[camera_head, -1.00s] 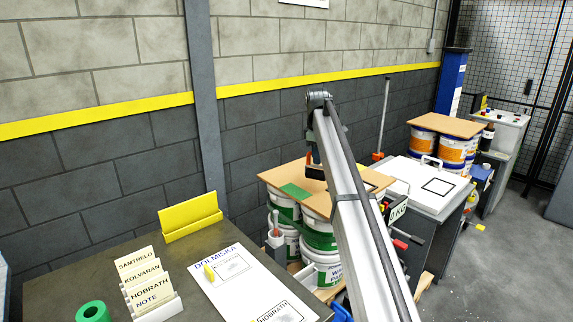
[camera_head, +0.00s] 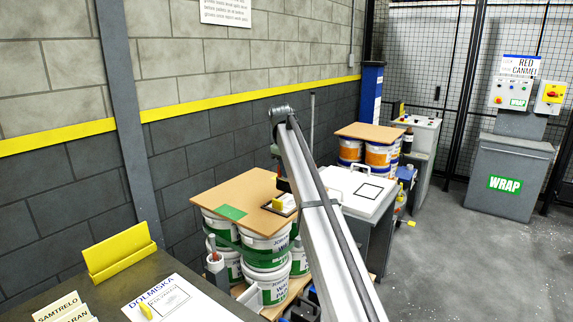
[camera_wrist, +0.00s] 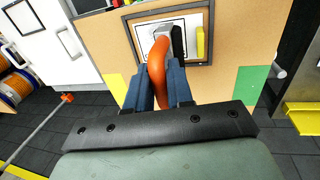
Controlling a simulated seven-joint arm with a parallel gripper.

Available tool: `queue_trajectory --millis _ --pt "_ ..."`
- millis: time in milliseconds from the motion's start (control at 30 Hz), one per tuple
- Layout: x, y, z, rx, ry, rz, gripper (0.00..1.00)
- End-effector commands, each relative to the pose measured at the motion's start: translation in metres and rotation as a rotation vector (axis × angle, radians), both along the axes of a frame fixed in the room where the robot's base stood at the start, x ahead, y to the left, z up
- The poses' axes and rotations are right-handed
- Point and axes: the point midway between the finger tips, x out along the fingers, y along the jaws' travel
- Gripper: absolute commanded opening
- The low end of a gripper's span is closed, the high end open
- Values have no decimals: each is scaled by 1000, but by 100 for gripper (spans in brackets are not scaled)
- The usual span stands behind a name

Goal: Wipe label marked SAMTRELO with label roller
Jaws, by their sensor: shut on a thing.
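In the wrist view my gripper (camera_wrist: 160,88) is shut on the curved orange handle of the label roller (camera_wrist: 157,66). The roller's grey and dark end lies over a white label (camera_wrist: 145,30) inside a dark frame on the wooden board (camera_wrist: 240,50). I cannot tell whether it touches, and the label's print is not readable. A small yellow block (camera_wrist: 200,42) stands beside it. In the head view my arm partly hides the framed label (camera_head: 285,204) on the board (camera_head: 205,193) over the pails. A card lettered SAMTRELO (camera_head: 57,305) shows at lower left.
White pails with green bands (camera_head: 264,252) stand under the board. A white-topped cabinet (camera_head: 350,205) is just right of it. A dark table at lower left holds a yellow stand (camera_head: 120,257) and a DOLMISKA sheet (camera_head: 180,305). The floor at right is open.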

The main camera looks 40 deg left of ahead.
Motion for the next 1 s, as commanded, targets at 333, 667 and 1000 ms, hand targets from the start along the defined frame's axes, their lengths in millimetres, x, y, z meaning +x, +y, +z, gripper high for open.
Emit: queue_trajectory --millis 333,667,1000 --pt "0 0 -32 0 0 1 0" --pt "16 1 -55 -1 1 -1 0" --pt "47 1 -55 0 0 1 0"
